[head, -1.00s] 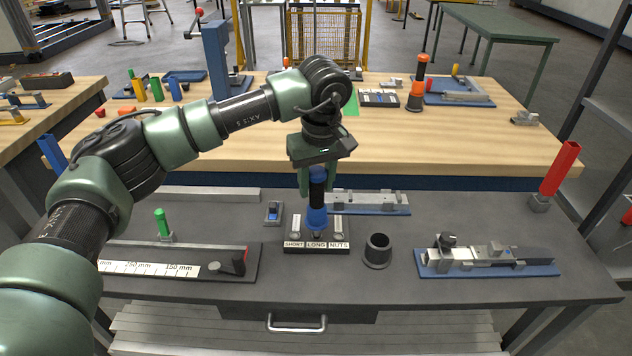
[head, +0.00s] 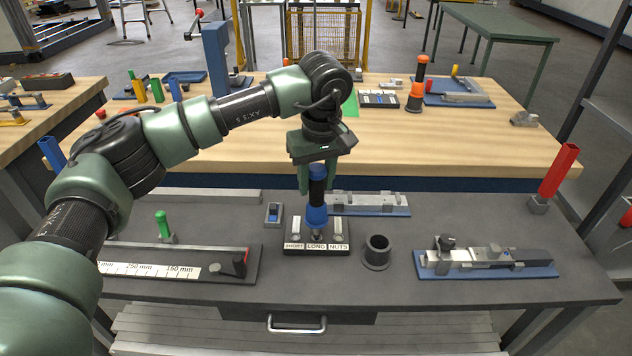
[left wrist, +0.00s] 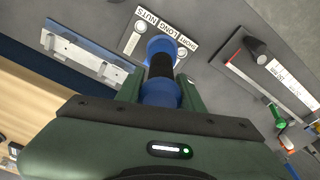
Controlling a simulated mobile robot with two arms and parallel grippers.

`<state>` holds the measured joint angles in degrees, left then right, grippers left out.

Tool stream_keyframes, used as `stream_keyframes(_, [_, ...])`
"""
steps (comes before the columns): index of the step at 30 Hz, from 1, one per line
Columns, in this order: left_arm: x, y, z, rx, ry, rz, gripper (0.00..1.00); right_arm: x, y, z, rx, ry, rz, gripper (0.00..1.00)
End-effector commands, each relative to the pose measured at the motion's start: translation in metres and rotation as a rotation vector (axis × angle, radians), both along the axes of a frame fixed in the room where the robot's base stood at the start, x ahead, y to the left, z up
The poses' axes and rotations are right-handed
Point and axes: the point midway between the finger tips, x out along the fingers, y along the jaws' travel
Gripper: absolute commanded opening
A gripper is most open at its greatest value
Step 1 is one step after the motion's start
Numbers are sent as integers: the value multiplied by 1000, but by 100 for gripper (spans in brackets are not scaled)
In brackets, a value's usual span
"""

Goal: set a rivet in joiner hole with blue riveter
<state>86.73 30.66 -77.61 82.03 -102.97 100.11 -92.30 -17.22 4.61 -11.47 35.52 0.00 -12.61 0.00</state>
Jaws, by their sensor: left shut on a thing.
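My left gripper (head: 317,186) is shut on the blue riveter (head: 317,214), a blue tool with a black grip, held nearly upright. Its blue lower end is over the small bin tray (head: 292,248) labelled SHORT, LONG and NUTS, at the LONG part. Whether the nose touches or carries a rivet cannot be told. The left wrist view also shows the riveter (left wrist: 160,68) between the fingers, over the tray (left wrist: 133,44). A clamped metal joiner assembly (head: 487,256) lies on a blue base at the right; its hole is too small to make out. My right gripper is not in view.
A black cup (head: 377,252) stands right of the tray. A metal rail (head: 368,202) on a blue base lies behind. A ruler stop (head: 180,267) is at left, a red tube (head: 560,170) at far right. Bare tabletop lies between cup and joiner assembly.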

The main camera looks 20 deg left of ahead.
Motion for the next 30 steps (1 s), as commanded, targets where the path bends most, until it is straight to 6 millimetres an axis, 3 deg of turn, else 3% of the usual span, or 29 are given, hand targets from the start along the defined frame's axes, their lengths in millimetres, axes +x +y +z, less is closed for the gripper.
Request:
stream_keyframes(18, [1, 0, 53, -1, -5, 0, 0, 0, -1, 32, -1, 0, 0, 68])
stream_keyframes(30, [1, 0, 55, -1, -5, 0, 0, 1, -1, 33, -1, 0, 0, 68])
